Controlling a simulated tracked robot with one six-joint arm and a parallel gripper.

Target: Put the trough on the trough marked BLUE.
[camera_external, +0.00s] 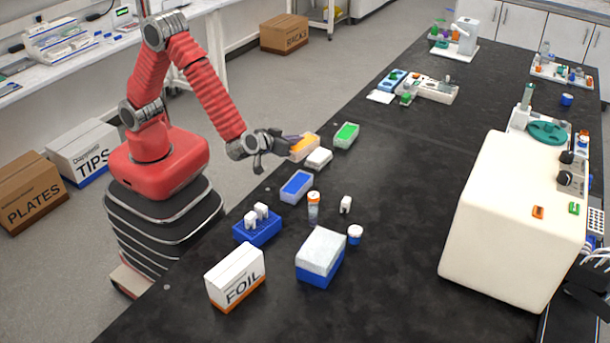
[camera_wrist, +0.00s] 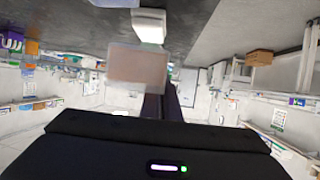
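A pale trough with an orange inside (camera_external: 304,147) is at my fingertips. In the wrist view its blurred brownish face (camera_wrist: 132,66) hangs at finger height, clear of the table. My gripper (camera_external: 291,139) reaches out level over the table's near edge, and its fingers (camera_wrist: 164,100) are close together on one side of that trough. The blue trough (camera_external: 297,186) stands on the table, nearer the external camera; a small part of it seems to show at the top of the wrist view. The exact contact of the fingers is partly hidden.
A white box (camera_external: 319,159) sits between the orange and blue troughs. A green trough (camera_external: 346,135) stands behind. A bottle (camera_external: 313,208), a blue rack (camera_external: 257,229) and a FOIL box (camera_external: 236,279) stand near the blue trough. The middle of the table is clear.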

